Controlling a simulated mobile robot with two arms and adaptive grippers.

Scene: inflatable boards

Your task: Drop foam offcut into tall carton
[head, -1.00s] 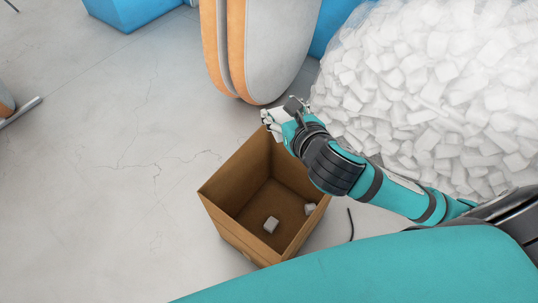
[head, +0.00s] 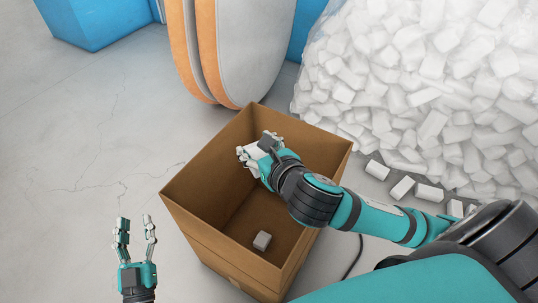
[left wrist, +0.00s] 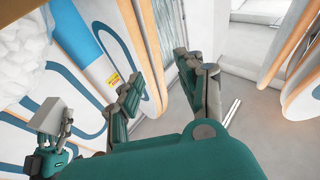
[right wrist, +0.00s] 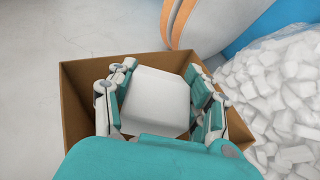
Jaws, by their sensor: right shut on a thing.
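The tall carton (head: 190,225) is a brown open-topped box standing on the floor in the head view. My right gripper (head: 260,146) is over its opening, shut on a white foam offcut. The right wrist view shows that foam offcut (right wrist: 156,100) between the fingers, with the carton (right wrist: 75,80) around and below. The left wrist view also shows the held foam offcut (left wrist: 56,115). Another foam offcut (head: 262,240) lies on the carton's bottom. My left gripper (head: 136,232) is open and empty, left of the carton.
A big clear bag of white foam pieces (head: 430,90) stands right of the carton, with several loose pieces (head: 402,188) on the floor beside it. Orange-edged boards (head: 235,50) stand behind the carton. A blue block (head: 95,20) is at the back left. The left floor is clear.

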